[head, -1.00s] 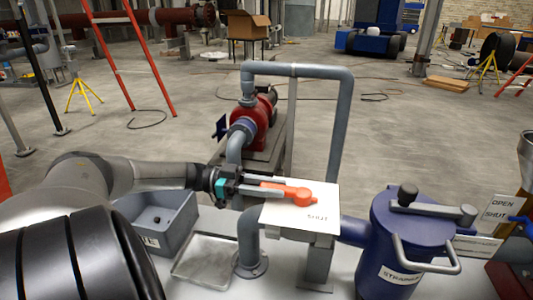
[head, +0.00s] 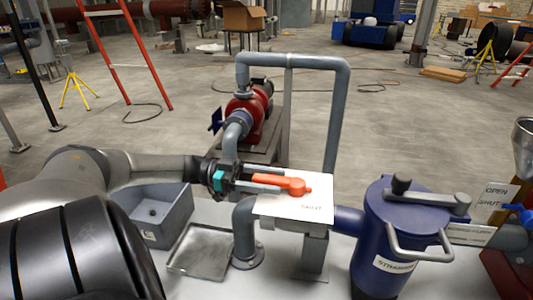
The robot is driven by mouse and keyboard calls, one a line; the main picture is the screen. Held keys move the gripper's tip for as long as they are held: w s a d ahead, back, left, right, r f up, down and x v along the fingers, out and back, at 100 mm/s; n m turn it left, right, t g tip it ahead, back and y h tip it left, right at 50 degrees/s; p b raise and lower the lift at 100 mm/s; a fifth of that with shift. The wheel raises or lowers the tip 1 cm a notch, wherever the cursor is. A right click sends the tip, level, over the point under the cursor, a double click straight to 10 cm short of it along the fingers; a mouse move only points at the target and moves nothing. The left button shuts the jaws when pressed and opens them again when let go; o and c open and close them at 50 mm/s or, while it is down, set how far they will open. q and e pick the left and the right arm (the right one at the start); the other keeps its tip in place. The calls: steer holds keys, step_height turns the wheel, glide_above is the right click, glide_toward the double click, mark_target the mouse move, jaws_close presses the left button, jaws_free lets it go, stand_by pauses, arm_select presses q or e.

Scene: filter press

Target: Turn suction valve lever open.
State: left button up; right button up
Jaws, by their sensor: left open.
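The lever points left, toward my left gripper (head: 250,184). My left gripper is open, with its fingers reaching right along the lever's handle end. Whether the fingers touch the lever I cannot tell. The plate sits on the grey pipework beside the blue strainer (head: 372,245). My right gripper does not show.
A grey bin (head: 160,215) and a shallow metal tray (head: 200,252) stand left of the pipe. Behind the plate rise a grey pipe loop (head: 335,120) and the red pump (head: 250,112). A second OPEN/SHUT sign (head: 494,198) and a blue handle (head: 519,216) are at the right.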

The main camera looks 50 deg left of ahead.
mark_target(254, 174)
arm_select(q)
steer(key=shift+s+a, duration=0.15)
steer(key=v, duration=0.3)
steer(key=shift+s+a, duration=0.1)
steer(key=v, duration=0.3)
steer(key=b+v, duration=0.5)
steer(key=v, duration=0.3)
steer(key=shift+s+a, duration=0.15)
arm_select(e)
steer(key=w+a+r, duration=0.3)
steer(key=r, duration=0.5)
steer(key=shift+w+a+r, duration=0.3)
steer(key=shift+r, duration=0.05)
